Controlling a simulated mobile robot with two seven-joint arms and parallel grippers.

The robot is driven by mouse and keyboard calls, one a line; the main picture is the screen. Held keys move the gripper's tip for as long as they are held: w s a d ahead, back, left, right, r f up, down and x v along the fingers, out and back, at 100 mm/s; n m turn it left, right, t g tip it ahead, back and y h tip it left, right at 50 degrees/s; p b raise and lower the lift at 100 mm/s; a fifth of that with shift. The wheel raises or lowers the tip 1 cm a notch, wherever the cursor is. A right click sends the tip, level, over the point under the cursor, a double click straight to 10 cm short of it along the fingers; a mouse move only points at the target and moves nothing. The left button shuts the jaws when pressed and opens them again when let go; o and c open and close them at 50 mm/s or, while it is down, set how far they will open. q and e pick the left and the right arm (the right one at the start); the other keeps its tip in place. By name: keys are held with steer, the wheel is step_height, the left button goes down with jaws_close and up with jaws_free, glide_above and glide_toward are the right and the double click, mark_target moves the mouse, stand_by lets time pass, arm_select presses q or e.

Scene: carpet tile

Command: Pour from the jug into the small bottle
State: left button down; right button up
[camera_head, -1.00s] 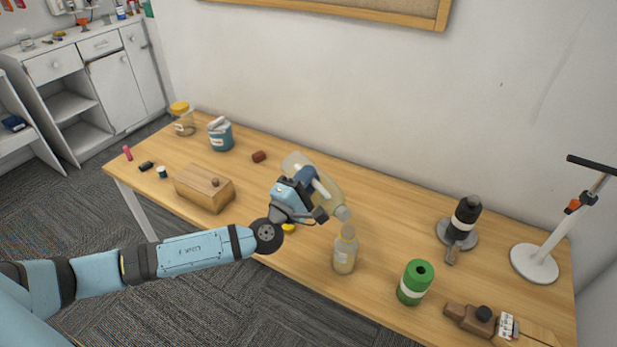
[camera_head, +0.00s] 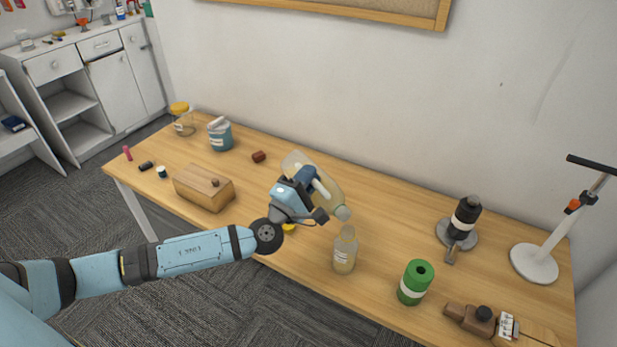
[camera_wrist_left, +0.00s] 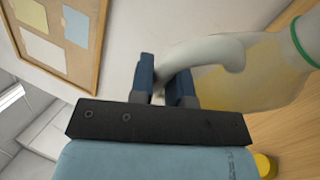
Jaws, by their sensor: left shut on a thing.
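The jug (camera_head: 329,190) is a translucent, pale vessel with yellowish liquid in it. My left gripper (camera_head: 309,180) is shut on its handle and holds it above the table, tilted with its mouth down to the right. In the left wrist view, the gripper (camera_wrist_left: 165,85) has the jug's handle (camera_wrist_left: 205,55) between its fingers, and yellowish liquid shows in the jug's body (camera_wrist_left: 255,75). The small bottle (camera_head: 345,252) stands upright on the table, with pale yellowish contents and a white label. The jug's mouth is just above the bottle's neck. I cannot make out a stream. My right gripper is not in view.
A yellow object (camera_head: 289,227) lies below the gripper.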

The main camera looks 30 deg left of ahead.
arm_select(q)
steer(key=shift+s+d+r+m+t+h+b, duration=0.3)
steer(key=shift+d+r+m+t+h, duration=0.2)
steer(key=shift+r+m, duration=0.25)
stand_by(7.2)
